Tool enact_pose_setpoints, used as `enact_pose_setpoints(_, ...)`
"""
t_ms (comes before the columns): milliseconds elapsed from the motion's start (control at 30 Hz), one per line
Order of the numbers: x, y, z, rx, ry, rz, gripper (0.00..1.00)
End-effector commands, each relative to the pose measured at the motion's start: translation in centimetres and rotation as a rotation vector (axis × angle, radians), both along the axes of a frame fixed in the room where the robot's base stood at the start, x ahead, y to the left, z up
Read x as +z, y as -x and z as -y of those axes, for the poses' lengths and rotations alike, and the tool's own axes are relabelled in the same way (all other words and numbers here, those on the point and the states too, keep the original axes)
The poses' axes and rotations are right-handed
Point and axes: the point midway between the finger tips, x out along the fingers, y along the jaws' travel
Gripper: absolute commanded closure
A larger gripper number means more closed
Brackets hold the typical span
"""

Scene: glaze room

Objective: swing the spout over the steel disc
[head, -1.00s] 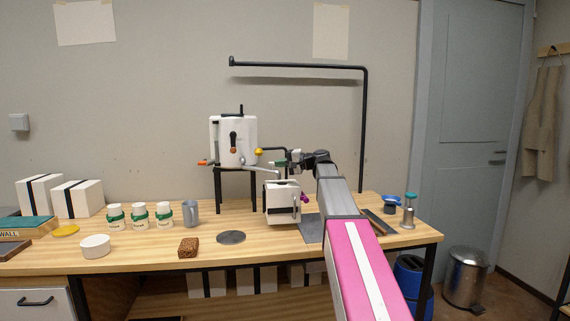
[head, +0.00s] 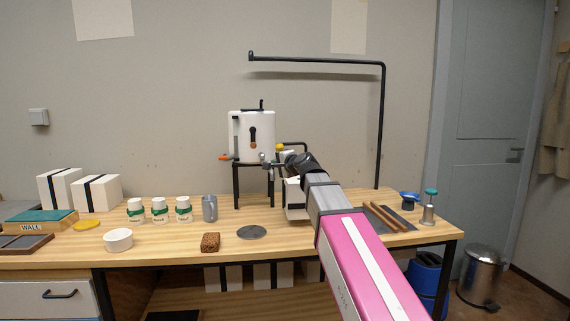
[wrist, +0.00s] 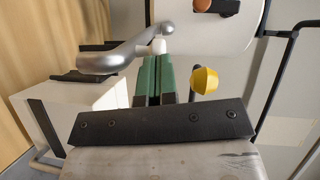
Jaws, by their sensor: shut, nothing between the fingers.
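The steel disc (head: 252,232) lies flat on the bench, in front of the white tank (head: 251,137) on its black stand. In the wrist view the spout (wrist: 112,60) is a bent silver tube with a rounded knob, beside the white tank (wrist: 215,25). My gripper (wrist: 158,62) has its green fingers shut and empty, tips close to the spout; I cannot tell whether they touch. In the head view my gripper (head: 278,163) is in front of the tank's lower right and largely hides the spout. The disc is outside the wrist view.
A white box with a black band (head: 294,200) stands right of the disc, partly behind my arm. A brown block (head: 210,242), grey mug (head: 210,208) and several jars (head: 160,210) stand to the left.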

Motion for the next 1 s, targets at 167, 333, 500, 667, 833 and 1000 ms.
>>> enact_pose_setpoints(167, 0.0, 0.8, -2.3, 0.004, 0.001, 0.000, 1.00)
enact_pose_setpoints(333, 0.0, 1.2, -4.6, 0.005, 0.001, 0.000, 1.00)
enact_pose_setpoints(500, 0.0, 1.3, -6.4, 0.004, 0.001, 0.000, 1.00)
enact_pose_setpoints(667, 0.0, 1.2, -7.4, 0.003, 0.001, -0.001, 1.00)
enact_pose_setpoints(833, 0.0, 1.2, -8.0, 0.002, 0.001, 0.000, 1.00)
enact_pose_setpoints(1000, 0.0, 1.2, -8.2, 0.002, 0.001, -0.001, 1.00)
